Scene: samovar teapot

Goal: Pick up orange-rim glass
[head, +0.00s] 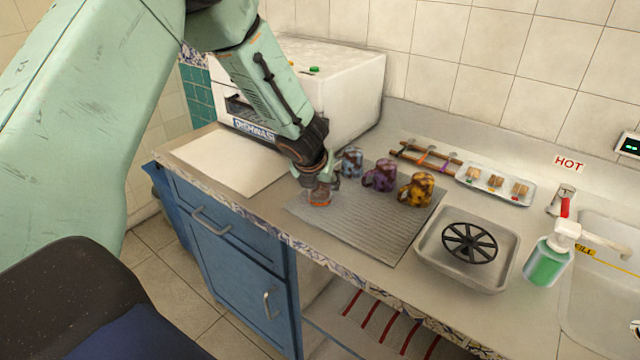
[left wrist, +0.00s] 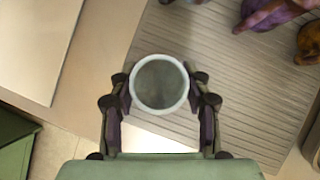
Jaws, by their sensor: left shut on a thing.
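The orange-rim glass (head: 320,198) is at the left edge of the grey ribbed mat (head: 372,226) in the head view, with orange showing low on it. In the left wrist view the glass (left wrist: 160,84) shows from above as a pale round rim between two dark fingers. My left gripper (head: 319,183) points down over the glass and is shut on it, one finger on each side (left wrist: 160,100). I cannot tell whether the glass touches the mat. My right gripper is not in view.
A white dishwasher box (head: 345,95) is behind the arm. A tray with a black wheel-shaped piece (head: 468,243) and a green soap bottle (head: 546,264) are to the right.

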